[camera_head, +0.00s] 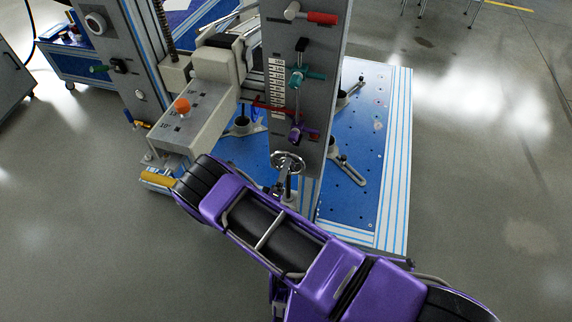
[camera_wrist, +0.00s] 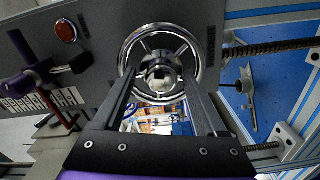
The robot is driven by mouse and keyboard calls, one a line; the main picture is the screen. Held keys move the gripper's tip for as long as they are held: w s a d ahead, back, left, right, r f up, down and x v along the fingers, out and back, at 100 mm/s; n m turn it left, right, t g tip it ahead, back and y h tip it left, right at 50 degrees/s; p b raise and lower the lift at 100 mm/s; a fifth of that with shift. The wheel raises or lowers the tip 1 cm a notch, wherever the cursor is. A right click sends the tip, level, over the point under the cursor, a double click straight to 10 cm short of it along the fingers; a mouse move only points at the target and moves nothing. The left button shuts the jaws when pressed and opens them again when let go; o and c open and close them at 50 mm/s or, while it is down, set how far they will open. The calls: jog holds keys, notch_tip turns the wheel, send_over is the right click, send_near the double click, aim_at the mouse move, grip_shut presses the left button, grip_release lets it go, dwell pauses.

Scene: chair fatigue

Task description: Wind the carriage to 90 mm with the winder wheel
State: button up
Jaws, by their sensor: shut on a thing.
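The winder wheel (camera_head: 288,157) is a chrome spoked handwheel low on the grey column.
The column also carries a red handle (camera_head: 321,18), a teal lever (camera_head: 306,74) and a purple knob (camera_head: 297,132). Open grey floor (camera_head: 480,170) is at the right.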

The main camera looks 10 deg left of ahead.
jog(key=o, duration=1.2)
jog(key=shift+w+r, duration=0.15)
jog(key=shift+w, duration=0.35)
jog(key=shift+w+r, duration=0.15)
jog(key=shift+w, duration=0.35)
jog(key=shift+s, duration=0.15)
jog(key=shift+s+a+f+p, duration=0.15)
jog(key=shift+s+p, duration=0.15)
jog(key=shift+s, duration=1.05)
jog(key=shift+s+d+f+p, duration=0.1)
jog(key=shift+s+p, duration=0.15)
jog(key=shift+s, duration=1.05)
jog(key=shift+a+f+n+b, duration=0.1)
jog(key=shift+n+b, duration=0.5)
jog(key=shift+n, duration=1.5)
jog(key=shift+a+n+b, duration=0.1)
jog(key=shift+n+b, duration=0.45)
jog(key=shift+n, duration=1.55)
